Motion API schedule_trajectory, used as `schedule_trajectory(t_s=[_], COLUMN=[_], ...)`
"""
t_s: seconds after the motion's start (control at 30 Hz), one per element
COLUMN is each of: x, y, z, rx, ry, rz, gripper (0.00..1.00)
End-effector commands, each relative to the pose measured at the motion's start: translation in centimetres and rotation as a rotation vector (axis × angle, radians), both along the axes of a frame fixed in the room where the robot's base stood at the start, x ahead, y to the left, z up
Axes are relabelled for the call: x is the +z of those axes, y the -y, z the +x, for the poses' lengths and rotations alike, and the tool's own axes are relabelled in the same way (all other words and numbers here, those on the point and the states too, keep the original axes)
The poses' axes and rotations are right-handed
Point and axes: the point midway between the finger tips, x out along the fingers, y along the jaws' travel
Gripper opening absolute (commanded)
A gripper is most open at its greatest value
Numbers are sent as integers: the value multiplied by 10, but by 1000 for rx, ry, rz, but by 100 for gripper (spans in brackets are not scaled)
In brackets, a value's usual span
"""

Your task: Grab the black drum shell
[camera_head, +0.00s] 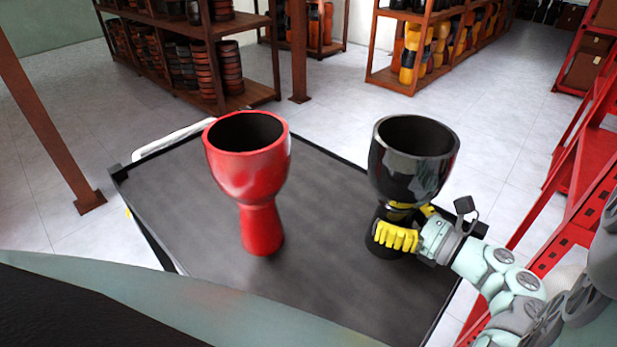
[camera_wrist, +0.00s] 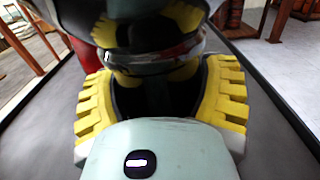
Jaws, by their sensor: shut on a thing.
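The black drum shell (camera_head: 410,160) is a glossy goblet shape standing upright at the right of the dark table (camera_head: 325,215). My gripper (camera_head: 398,232), with yellow ribbed fingers, is shut around its narrow stem just below the bowl. In the wrist view the yellow fingers (camera_wrist: 160,100) lie on both sides of the black drum shell (camera_wrist: 150,30), whose bowl fills the top middle. Part of the stem is hidden behind the fingers. A red drum shell (camera_head: 248,175) of the same shape stands upright to the left, apart from my gripper.
Brown shelves (camera_head: 190,50) with stacked drum parts stand behind the table at left. Another shelf (camera_head: 430,45) holds yellow and dark drums. A red rack (camera_head: 570,200) stands close to the right of my arm. The table is bare between the two shells.

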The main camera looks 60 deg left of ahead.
Motion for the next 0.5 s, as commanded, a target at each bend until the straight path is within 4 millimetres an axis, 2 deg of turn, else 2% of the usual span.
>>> schedule_trajectory(t_s=[0.33,0.5], x=[3,11], y=[0,0], z=[0,1], rx=[-1,-1], ry=[0,4], rz=[4,5], gripper=[31,31])
